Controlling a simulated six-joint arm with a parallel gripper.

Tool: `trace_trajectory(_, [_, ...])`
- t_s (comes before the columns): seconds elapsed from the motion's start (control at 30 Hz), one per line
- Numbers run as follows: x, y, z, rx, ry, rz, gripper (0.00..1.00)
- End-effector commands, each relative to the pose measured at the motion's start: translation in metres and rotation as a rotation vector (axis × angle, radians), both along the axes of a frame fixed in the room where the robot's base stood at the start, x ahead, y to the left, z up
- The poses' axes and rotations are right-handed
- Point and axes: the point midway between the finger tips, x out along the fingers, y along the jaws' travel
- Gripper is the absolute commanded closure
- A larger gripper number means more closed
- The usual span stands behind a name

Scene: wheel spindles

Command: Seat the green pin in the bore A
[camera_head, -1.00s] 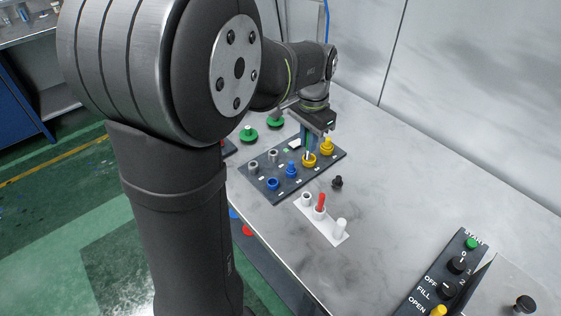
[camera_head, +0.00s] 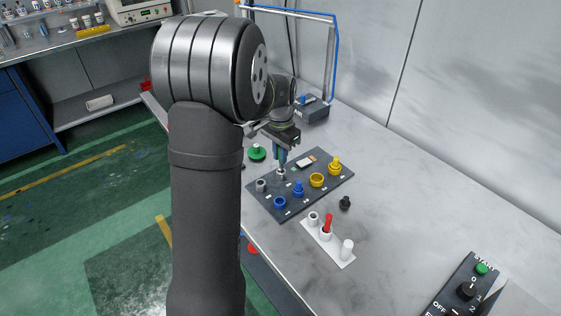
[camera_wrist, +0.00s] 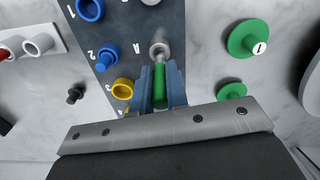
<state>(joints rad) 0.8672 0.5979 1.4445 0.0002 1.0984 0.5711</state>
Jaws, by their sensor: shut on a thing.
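My gripper (camera_wrist: 160,85) is shut on the green pin (camera_wrist: 164,90), whose upright body shows between the blue-grey fingers in the wrist view. In the head view my gripper (camera_head: 281,159) is over the far grey collar (camera_head: 281,173) on the dark board (camera_head: 262,203). That collar shows just beyond the fingertips in the wrist view (camera_wrist: 158,49). I cannot tell whether the pin touches it. The pin's lower end is hidden.
The board also holds another grey collar (camera_head: 262,185), a blue ring (camera_head: 280,202), a blue pin (camera_head: 298,188) and a yellow pin (camera_head: 335,166). A black knob (camera_head: 345,202) and a white plate (camera_head: 339,256) with a red pin (camera_head: 327,226) stand nearer. Green flanged knobs (camera_wrist: 249,38) stand beyond.

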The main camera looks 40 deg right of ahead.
Motion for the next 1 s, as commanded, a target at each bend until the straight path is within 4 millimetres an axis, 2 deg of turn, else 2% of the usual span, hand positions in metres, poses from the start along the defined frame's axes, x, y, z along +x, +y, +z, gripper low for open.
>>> trace_trajectory(0.2, [-0.001,0.0,-0.031,0.002,0.001,0.0,1.0])
trace_trajectory(0.6, [-0.001,0.0,-0.036,0.001,0.0,0.0,1.0])
trace_trajectory(0.63, [-0.001,0.0,-0.035,0.0,0.0,0.0,0.8])
trace_trajectory(0.7, [-0.001,0.0,-0.035,0.0,0.0,0.0,0.67])
trace_trajectory(1.0, [-0.001,0.0,-0.034,0.0,0.0,0.0,0.64])
